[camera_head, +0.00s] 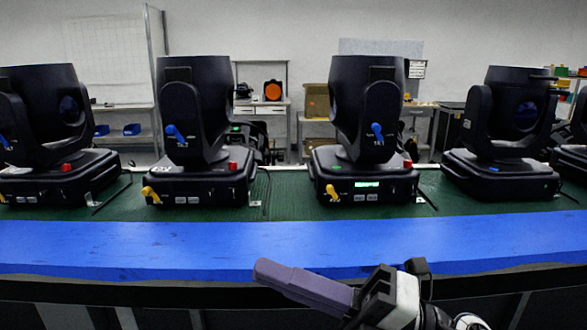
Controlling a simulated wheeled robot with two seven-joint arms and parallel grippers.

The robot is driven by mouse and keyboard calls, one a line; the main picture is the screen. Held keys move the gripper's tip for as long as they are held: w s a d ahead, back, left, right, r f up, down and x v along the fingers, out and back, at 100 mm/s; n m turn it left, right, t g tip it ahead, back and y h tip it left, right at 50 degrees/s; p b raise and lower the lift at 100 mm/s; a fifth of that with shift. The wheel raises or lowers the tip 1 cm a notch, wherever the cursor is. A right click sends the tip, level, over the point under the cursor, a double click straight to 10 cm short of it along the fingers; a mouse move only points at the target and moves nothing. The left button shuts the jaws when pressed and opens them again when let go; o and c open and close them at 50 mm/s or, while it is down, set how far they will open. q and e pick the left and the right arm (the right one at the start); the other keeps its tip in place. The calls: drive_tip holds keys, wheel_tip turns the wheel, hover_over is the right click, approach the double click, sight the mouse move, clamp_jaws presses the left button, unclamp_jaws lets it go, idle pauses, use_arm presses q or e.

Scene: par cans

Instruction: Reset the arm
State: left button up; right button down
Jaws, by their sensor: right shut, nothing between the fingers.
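My right gripper (268,272) reaches in from the lower right of the head view. Its grey-purple fingers lie together, shut and empty, pointing left in front of the blue table edge. It touches none of the lamps. My left gripper is not in view. Black moving-head lamps stand upright in a row on the green bench: one at far left (48,110), one left of centre (196,110), one right of centre (366,110) with a lit green display, and one at right (506,115).
The green bench top (300,190) has a wide blue front strip (200,240) that is clear. Short black cables lie between the lamps. Part of another lamp (574,140) shows at the right edge. Shelves and a desk (268,105) stand by the back wall.

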drive_tip(key=w+d+f+m+t+h, duration=0.2)
drive_tip(key=d+f+m+t+h, duration=0.5)
drive_tip(key=f+m, duration=0.6)
drive_tip(key=w+d+f+m+t+h, duration=0.3)
drive_tip(key=d+f+m+t+h, duration=0.4)
drive_tip(key=f+m, duration=0.5)
drive_tip(key=s+d+f+m+g+h, duration=0.1)
drive_tip(key=s+f+m+g, duration=0.3)
drive_tip(key=s+f, duration=0.5)
drive_tip(key=s+d+f+m+g+h, duration=0.2)
drive_tip(key=s+f+m+g, duration=0.3)
drive_tip(key=s+f, duration=0.4)
wheel_tip(320, 180, down, 3)
drive_tip(key=shift+s+d+f+g+h, duration=0.15)
drive_tip(key=shift+s+g+h, duration=0.2)
drive_tip(key=shift+h, duration=0.45)
